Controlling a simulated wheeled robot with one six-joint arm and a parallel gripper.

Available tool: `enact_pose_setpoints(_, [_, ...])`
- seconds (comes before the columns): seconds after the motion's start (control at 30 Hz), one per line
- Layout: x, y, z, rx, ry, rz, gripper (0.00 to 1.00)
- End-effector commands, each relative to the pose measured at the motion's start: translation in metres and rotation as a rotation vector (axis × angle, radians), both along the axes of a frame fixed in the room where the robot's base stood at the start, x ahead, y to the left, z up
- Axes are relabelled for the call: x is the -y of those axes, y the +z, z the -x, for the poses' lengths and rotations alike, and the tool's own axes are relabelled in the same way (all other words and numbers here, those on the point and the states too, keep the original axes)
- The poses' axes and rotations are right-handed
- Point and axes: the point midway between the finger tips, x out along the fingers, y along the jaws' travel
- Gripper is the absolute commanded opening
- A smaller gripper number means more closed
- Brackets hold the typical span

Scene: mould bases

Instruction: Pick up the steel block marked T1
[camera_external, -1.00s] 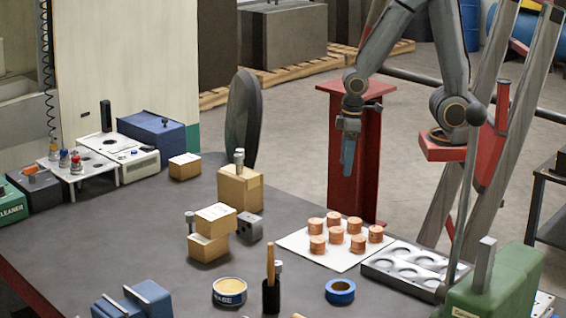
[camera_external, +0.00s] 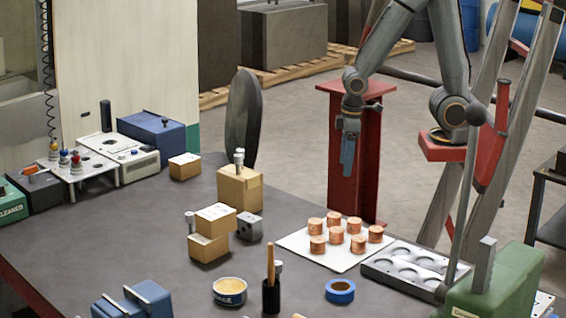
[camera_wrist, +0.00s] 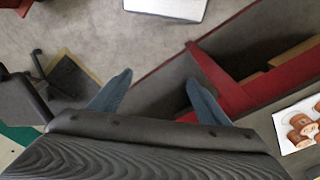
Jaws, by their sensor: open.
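A small grey steel block (camera_external: 249,226) with a dark hole sits on the dark table, just right of the stacked cardboard boxes. Any T1 marking is too small to read. My gripper (camera_external: 347,170) hangs beyond the table's far edge in the external view, in front of a red post, up and to the right of the block. In the wrist view, the two blue-grey fingers of my gripper (camera_wrist: 158,84) are spread apart with nothing between them. The block is not seen in the wrist view.
Stacked cardboard boxes (camera_external: 208,247) and a taller box (camera_external: 240,188) stand close to the block. Several copper cylinders stand on a white sheet (camera_external: 292,240) to its right, beside a grey tray (camera_external: 376,268). A grease tin (camera_external: 229,292) and blue tape (camera_external: 340,291) lie nearer.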

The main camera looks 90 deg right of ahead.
Motion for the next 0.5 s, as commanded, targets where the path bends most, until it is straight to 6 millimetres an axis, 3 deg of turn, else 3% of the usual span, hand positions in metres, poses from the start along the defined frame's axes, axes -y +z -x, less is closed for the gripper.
enact_pose_setpoints(0.17, [0.0, 0.012, -0.002, 0.005, 0.0, 0.0, 0.7])
enact_pose_setpoints(0.5, [0.0, 0.074, -0.001, 0.005, 0.0, 0.0, 0.7])
